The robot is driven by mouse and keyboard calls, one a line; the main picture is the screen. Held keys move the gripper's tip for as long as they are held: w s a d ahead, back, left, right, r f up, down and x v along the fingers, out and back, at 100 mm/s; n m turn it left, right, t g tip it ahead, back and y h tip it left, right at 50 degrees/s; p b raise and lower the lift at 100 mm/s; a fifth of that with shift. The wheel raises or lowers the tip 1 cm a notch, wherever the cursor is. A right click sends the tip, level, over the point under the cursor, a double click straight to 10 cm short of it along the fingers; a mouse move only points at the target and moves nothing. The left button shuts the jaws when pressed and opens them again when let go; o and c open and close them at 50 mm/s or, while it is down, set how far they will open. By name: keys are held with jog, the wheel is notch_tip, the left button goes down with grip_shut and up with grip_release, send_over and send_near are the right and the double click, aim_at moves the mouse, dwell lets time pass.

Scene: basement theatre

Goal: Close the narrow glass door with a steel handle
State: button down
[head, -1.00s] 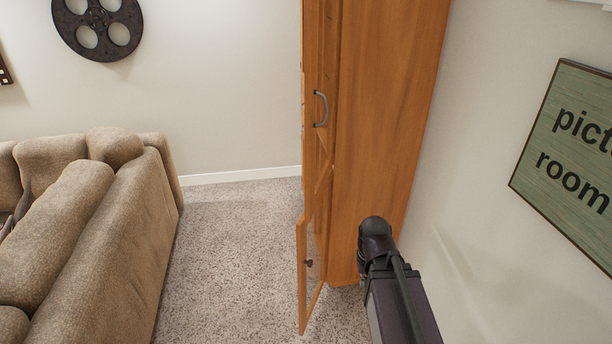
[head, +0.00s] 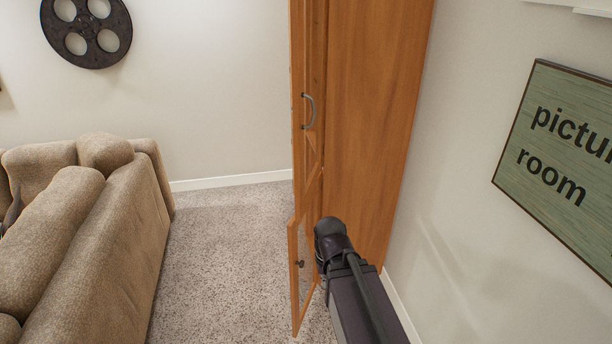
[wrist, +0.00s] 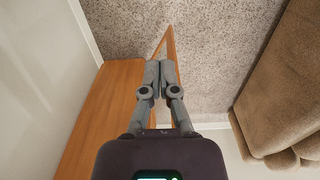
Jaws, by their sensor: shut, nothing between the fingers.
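The tall wooden cabinet (head: 370,110) stands against the right wall, seen mostly from its side. A narrow glass-panelled door with a curved steel handle (head: 309,111) shows edge-on at its upper left; how far it stands open is hard to tell. Below it, a lower glass door (head: 296,290) with a dark knob (head: 300,263) juts out from the cabinet. My gripper (wrist: 160,66) is shut and empty in the wrist view, by a wooden door frame (wrist: 171,48). Contact cannot be told. In the head view my wrist hides the fingers, close to the lower door.
A tan sofa (head: 100,240) stands at the left, with open carpet (head: 220,260) between it and the cabinet. The right wall carries a green sign (head: 565,150). A film reel (head: 87,30) hangs on the back wall.

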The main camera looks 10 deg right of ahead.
jog(key=m+t+y+b, duration=0.3)
jog(key=m+t+y, duration=0.35)
jog(key=y, duration=0.95)
send_near(302, 173)
jog(key=s+d+n+t, duration=0.1)
jog(key=s+d+n, duration=0.1)
jog(key=s+d, duration=0.25)
jog(key=shift+w+d+f+m, duration=0.2)
jog(key=shift+w+d+m, duration=0.05)
jog(key=shift+w+d, duration=0.2)
jog(key=shift+w+a, duration=0.1)
jog(key=shift+a, duration=0.1)
jog(key=x, duration=1.3)
jog(key=shift+w+a+r, duration=0.1)
jog(key=shift+a+r, duration=0.05)
jog(key=shift+a, duration=0.2)
